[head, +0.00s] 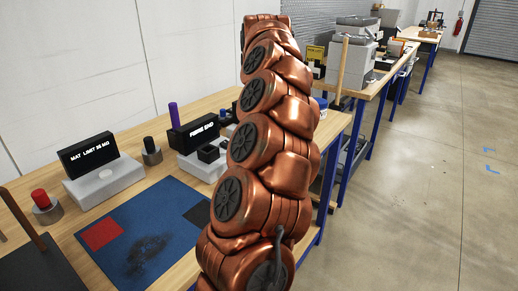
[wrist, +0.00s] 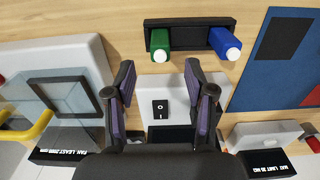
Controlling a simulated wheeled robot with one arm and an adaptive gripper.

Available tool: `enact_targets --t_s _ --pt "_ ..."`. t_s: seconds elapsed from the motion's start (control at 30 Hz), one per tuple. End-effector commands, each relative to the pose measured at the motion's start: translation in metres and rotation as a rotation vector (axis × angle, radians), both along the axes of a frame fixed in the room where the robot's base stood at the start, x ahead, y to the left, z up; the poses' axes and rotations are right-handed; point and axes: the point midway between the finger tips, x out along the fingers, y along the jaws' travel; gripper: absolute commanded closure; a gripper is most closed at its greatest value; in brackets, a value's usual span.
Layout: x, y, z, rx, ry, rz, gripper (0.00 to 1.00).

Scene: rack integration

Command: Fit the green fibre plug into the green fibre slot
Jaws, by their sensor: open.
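The green fibre plug (wrist: 159,42) is a green body with a white round end, in the wrist view at the top centre. It sits at the left end of a black holder (wrist: 190,38), with a blue plug (wrist: 223,42) at the right end. My gripper (wrist: 160,68) is open and empty, its two purple-padded fingers apart and just below the green plug in the picture. I cannot make out a green fibre slot in either view. In the head view my copper arm hides part of the bench and the plugs.
A white box with a black switch (wrist: 160,107) lies beneath my fingers. A black-framed unit (wrist: 67,92) is at left. A blue mat (head: 145,235), a MAT LIMIT sign (head: 88,155), a FIBRE END sign (head: 194,132) and a red button (head: 39,197) are on the bench.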

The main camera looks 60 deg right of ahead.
Motion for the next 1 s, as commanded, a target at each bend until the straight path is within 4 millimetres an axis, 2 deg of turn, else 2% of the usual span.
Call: enact_targets --t_s 0.17,0.43,1.0 --pt "0.001 -0.001 0.020 -0.003 -0.004 -0.001 0.46" --pt "-0.003 -0.001 0.038 -0.004 -0.002 -0.008 0.46" --pt "0.000 0.000 0.049 -0.001 -0.002 0.000 0.46"
